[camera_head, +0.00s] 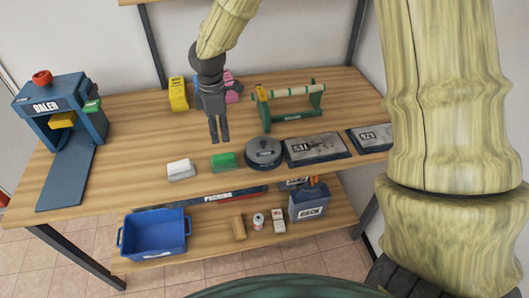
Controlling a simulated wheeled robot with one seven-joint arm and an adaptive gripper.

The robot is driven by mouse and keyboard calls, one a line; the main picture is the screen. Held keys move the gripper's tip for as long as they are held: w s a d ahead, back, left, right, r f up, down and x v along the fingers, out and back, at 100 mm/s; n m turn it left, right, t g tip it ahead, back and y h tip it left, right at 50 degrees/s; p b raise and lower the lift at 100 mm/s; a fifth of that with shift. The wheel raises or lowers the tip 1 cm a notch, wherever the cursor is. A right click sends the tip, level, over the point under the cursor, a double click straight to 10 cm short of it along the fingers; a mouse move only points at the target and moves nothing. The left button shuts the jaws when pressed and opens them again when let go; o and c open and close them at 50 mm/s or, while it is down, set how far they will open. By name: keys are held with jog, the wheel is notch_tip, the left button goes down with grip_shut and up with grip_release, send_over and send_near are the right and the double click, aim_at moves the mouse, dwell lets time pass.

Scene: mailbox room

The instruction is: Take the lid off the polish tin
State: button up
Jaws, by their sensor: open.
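A round, dark grey tin (263,152) with a pale marking on its flat top stands near the front edge of the table, right of centre. It looks like the polish tin, and its top looks covered by the lid; the seam is too small to make out. My gripper (219,141) points down, open and empty, with its two fingers slightly apart. In the picture it appears up and to the left of the tin, behind the green block (224,161), and does not touch the tin. Its height above the table is hard to tell.
A white block (181,169) lies left of the green block. Grey labelled plates (317,149) lie right of the tin. A green stand (291,116) is behind it. A blue press (62,108) is at left. Yellow (178,94) and pink items stand at the back. A shelf below holds a blue bin (155,234).

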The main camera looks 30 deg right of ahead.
jog(key=shift+c, duration=0.2)
dwell(0.3)
jog(key=m+g, duration=0.1)
jog(key=m, duration=1.9)
send_over(264, 141)
jog(key=shift+w+d+f+y+p, duration=0.15)
jog(key=shift+f+y+p, duration=0.15)
jog(key=shift+f, duration=1.5)
jog(key=shift+a+f+p, duration=0.2)
jog(key=shift+f+p, duration=0.85)
jog(key=shift+f, duration=1.55)
jog(key=shift+c, duration=0.3)
grip_shut()
